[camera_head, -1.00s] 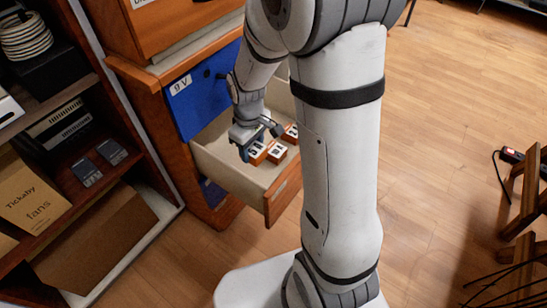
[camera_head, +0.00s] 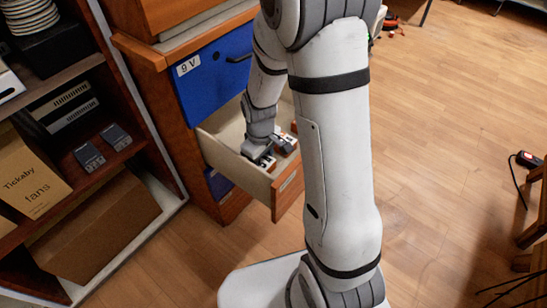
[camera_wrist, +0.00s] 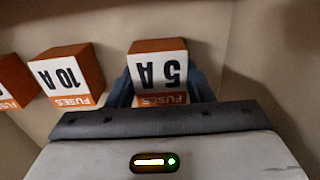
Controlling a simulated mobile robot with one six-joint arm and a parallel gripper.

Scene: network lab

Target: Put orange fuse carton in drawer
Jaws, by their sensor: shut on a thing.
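In the wrist view, an orange and white fuse carton marked 5 A (camera_wrist: 158,72) sits between the blue fingers of my gripper (camera_wrist: 160,85), which is shut on it. A similar carton marked 10 A (camera_wrist: 68,75) is just to its left, apart from it. A third orange and white carton (camera_wrist: 12,82) is cut off at the left edge. In the head view, my gripper (camera_head: 260,160) is down inside the open drawer (camera_head: 288,188), and my wrist partly hides the cartons there. I cannot tell whether the held carton touches the drawer floor.
The drawer pulls out of a wooden cabinet below a blue door (camera_head: 215,75) marked 9 V. A shelf at the left holds a Tickaby fans box (camera_head: 28,180) and two small dark boxes (camera_head: 103,145).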

